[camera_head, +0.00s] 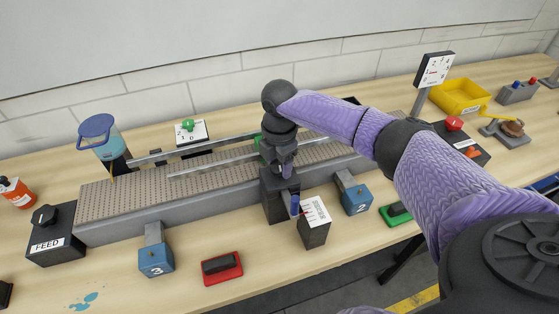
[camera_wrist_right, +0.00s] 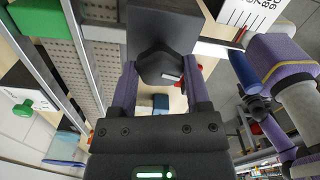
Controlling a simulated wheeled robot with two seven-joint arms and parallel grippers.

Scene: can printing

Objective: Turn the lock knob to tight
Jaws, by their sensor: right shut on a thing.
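The lock knob (camera_wrist_right: 160,68) is a dark, faceted knob on the face of a dark block (camera_wrist_right: 165,22). In the head view the block (camera_head: 272,208) stands against the front of the conveyor, and my gripper hides the knob there. My right gripper (camera_wrist_right: 160,82) is shut on the knob, with one purple finger on each side of it. In the head view my right gripper (camera_head: 291,192) reaches down over the block. A small pale mark shows on the knob. Which setting it points to cannot be read. My left gripper is not in view.
A black box with a white scale and red pointer (camera_head: 316,212) stands right beside the block. Blue blocks marked 2 (camera_head: 355,200) and 3 (camera_head: 155,260), a red-based pad (camera_head: 222,267) and the FEED box (camera_head: 52,240) line the front. The perforated conveyor (camera_head: 125,190) runs behind.

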